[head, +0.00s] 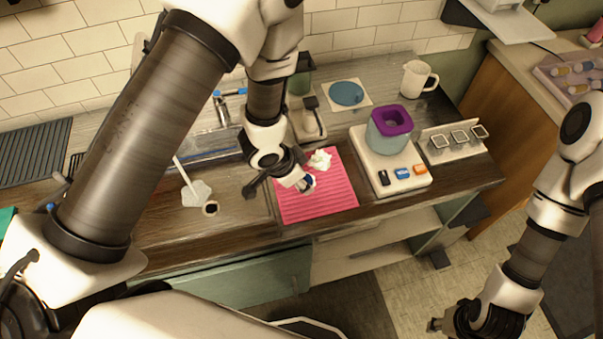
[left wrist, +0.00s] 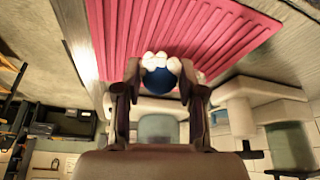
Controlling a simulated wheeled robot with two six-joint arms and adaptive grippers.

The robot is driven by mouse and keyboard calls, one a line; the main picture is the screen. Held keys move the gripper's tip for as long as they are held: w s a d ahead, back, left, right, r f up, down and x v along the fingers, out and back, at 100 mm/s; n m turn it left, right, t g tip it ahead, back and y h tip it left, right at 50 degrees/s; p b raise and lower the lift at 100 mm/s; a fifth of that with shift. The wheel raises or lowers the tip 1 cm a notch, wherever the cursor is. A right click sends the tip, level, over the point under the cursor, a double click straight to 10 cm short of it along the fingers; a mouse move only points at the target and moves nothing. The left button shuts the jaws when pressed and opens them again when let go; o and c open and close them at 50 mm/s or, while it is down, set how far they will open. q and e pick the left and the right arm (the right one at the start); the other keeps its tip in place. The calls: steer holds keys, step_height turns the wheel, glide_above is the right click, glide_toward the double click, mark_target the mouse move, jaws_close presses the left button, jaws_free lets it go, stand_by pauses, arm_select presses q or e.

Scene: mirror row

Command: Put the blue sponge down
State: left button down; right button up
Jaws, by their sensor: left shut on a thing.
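My left gripper (head: 303,183) reaches down over the pink ribbed mat (head: 325,200) on the counter. In the left wrist view the left gripper (left wrist: 163,92) is shut on the blue sponge (left wrist: 158,82), which looks dark blue and rounded. A small bit of the sponge (head: 309,180) shows at the fingers in the head view. A white crumpled thing (head: 320,160) lies on the mat close by; whether the sponge touches it or the mat, I cannot tell. My right gripper (head: 462,320) hangs at the lower right, away from the counter; its fingers are unclear.
Right of the mat stands a white base (head: 402,180) with a purple-rimmed container (head: 390,125). Behind are a white mug (head: 415,78) and a blue disc (head: 346,93). A sink (head: 205,145) lies left. The mat's front part is bare.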

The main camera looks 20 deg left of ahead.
arm_select(q)
steer(key=shift+s+d+f+b, duration=0.1)
steer(key=shift+s+f+b, duration=0.2)
steer(key=shift+f, duration=0.3)
steer(key=shift+s+f+b, duration=0.15)
steer(key=shift+f+b, duration=0.25)
steer(key=shift+f, duration=0.15)
steer(key=shift+s+d+r, duration=0.1)
steer(key=shift+s, duration=0.15)
steer(key=shift+w+r, duration=0.1)
steer(key=shift+r, duration=0.05)
steer(key=shift+w+f, duration=0.3)
steer(key=shift+w, duration=0.05)
steer(key=c, duration=0.7)
jaws_free()
steer(key=shift+s+r, duration=0.2)
steer(key=shift+s, duration=0.05)
arm_select(e)
steer(key=shift+s+f, duration=0.25)
steer(key=shift+f, duration=0.95)
